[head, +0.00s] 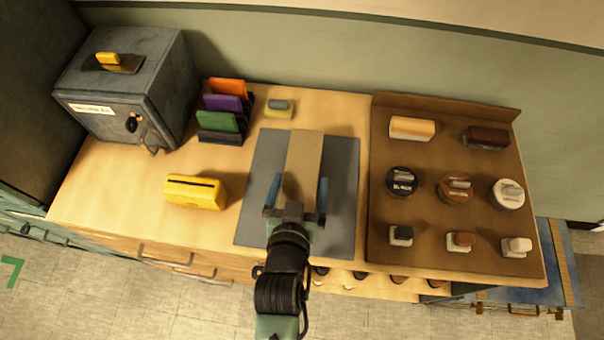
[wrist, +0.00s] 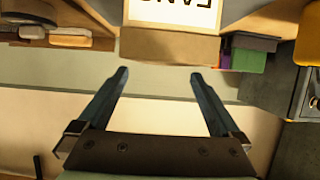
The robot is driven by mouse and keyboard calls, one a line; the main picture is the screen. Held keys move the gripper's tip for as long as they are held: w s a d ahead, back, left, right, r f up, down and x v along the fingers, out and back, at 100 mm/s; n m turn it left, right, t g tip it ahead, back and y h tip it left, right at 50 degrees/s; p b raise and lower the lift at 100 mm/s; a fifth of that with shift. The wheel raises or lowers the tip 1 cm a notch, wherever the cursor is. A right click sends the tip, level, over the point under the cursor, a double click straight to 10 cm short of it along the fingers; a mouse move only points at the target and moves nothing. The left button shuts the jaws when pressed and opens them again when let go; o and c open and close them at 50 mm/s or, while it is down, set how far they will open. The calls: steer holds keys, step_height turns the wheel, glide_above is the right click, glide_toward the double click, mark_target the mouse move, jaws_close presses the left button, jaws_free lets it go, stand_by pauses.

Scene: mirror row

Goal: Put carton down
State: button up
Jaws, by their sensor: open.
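The tan carton (head: 306,155) is on the grey mat (head: 342,170) in the middle of the counter, in the head view. In the wrist view the carton (wrist: 170,47) shows a plain brown face and a white face with dark letters, upside down and cut off by the top edge. My gripper (head: 299,181) is open, its two blue fingers spread at the carton's near end in the head view. In the wrist view my gripper (wrist: 158,74) has nothing between its fingertips, and the carton lies just beyond them. The carton's near end is partly hidden by my gripper.
A brown board (head: 430,215) with several blocks and round pieces lies on the right. A yellow slotted box (head: 195,192), a rack of coloured folders (head: 222,110), a small yellow-grey block (head: 279,108) and a grey metal box (head: 130,85) stand left. Bare mat flanks the carton.

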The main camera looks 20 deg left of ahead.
mark_target(301, 176)
steer(key=shift+s+f+p+x, duration=0.1)
steer(key=shift+f+p+x, duration=0.1)
steer(key=shift+x, duration=0.85)
steer(key=shift+s+f+p+x, duration=0.1)
steer(key=shift+f+x, duration=0.05)
steer(key=shift+x, duration=0.95)
steer(key=shift+s+f+p+x, duration=0.1)
steer(key=shift+f+p+x, duration=0.1)
steer(key=shift+x, duration=0.85)
steer(key=shift+c, duration=0.2)
steer(key=c, duration=1.2)
steer(key=shift+a+r, duration=0.1)
steer(key=c, duration=0.3)
steer(key=shift+r, duration=0.1)
